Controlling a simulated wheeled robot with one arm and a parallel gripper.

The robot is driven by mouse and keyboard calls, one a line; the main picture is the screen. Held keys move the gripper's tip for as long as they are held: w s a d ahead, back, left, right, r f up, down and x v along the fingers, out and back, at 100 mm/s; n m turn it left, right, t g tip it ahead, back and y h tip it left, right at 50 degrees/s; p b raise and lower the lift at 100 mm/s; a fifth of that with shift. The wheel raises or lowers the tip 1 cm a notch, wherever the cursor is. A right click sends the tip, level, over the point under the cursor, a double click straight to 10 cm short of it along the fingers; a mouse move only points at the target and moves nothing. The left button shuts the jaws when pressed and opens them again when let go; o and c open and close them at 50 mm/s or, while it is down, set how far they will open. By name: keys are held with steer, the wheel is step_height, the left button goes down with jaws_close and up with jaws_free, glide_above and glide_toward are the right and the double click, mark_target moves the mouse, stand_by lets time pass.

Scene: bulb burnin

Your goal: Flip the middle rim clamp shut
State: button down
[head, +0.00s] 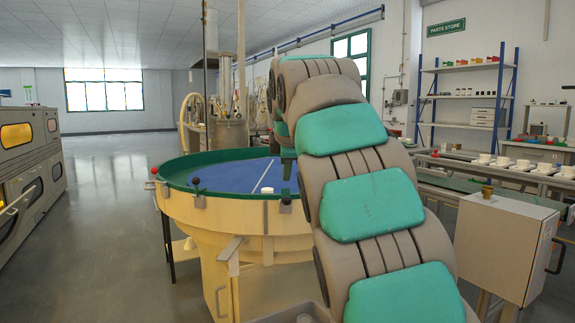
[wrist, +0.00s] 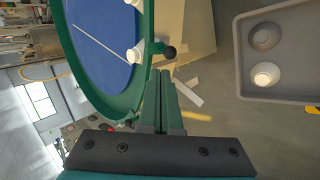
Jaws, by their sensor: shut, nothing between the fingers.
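A round table with a green rim (head: 237,196) and blue top (head: 235,175) stands ahead of me. Small clamps sit along its rim in the head view: one with a red knob (head: 153,170) at the left, one with a black knob (head: 195,182), and one with a dark knob (head: 286,198) beside my arm. In the wrist view a black-knobbed clamp (wrist: 169,52) juts outward from the rim (wrist: 147,75). My gripper (wrist: 162,75) is shut and empty, its tips just below that knob in the picture and apart from it. My arm hides it in the head view.
White cups (wrist: 135,53) stand inside the rim in the wrist view. A grey tray (wrist: 245,72) with round items is at its right. A grey cabinet (head: 507,245) is right of my arm. Open floor (head: 110,220) lies left.

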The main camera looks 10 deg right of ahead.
mark_target(283, 190)
steer(key=x, duration=0.7)
steer(key=shift+w+d, duration=0.15)
steer(key=shift+w, duration=0.5)
steer(key=shift+w+f+p, duration=0.15)
steer(key=shift+w+p, duration=0.15)
steer(key=shift+w, duration=0.3)
steer(key=shift+w+r+g+p, duration=0.3)
steer(key=shift+g+p, duration=0.3)
steer(key=shift+p, duration=0.5)
stand_by(0.5)
